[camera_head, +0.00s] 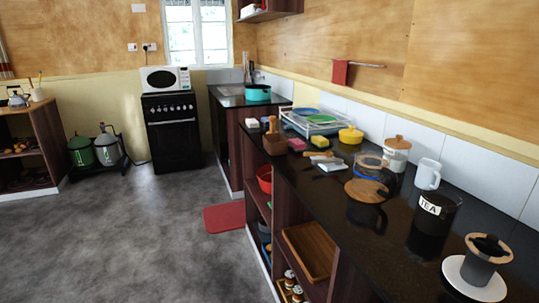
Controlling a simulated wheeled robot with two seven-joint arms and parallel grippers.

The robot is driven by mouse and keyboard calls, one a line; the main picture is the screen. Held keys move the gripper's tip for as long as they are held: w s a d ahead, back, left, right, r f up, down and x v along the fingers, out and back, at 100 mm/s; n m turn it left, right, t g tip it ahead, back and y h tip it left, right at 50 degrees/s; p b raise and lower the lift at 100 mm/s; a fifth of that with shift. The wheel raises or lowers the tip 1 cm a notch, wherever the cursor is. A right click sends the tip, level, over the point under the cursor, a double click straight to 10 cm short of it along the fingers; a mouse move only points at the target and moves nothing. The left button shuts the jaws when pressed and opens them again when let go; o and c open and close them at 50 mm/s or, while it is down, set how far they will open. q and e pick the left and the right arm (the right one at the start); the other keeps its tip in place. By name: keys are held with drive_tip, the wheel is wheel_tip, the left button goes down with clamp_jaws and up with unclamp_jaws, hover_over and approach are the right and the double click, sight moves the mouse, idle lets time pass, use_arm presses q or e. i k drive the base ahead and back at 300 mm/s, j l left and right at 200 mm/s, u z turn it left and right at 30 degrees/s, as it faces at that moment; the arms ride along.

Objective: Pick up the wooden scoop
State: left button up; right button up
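A small light-brown wooden piece (320,154) lies on the black countertop (335,222), just behind a small white item. It may be the wooden scoop, but it is too small to tell its shape. No other thing in view is clearly a scoop. Neither of my grippers shows in the head view.
Around it stand a dish rack (312,127), yellow pot (351,136), wooden-lidded jar (397,152), round wooden board (366,190), white mug (428,175), black TEA canister (434,222) and coffee dripper (482,262). Open shelves are below. The grey floor (160,230) at left is mostly clear.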

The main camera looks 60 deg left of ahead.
sight(328, 154)
drive_tip(key=u, duration=1.65)
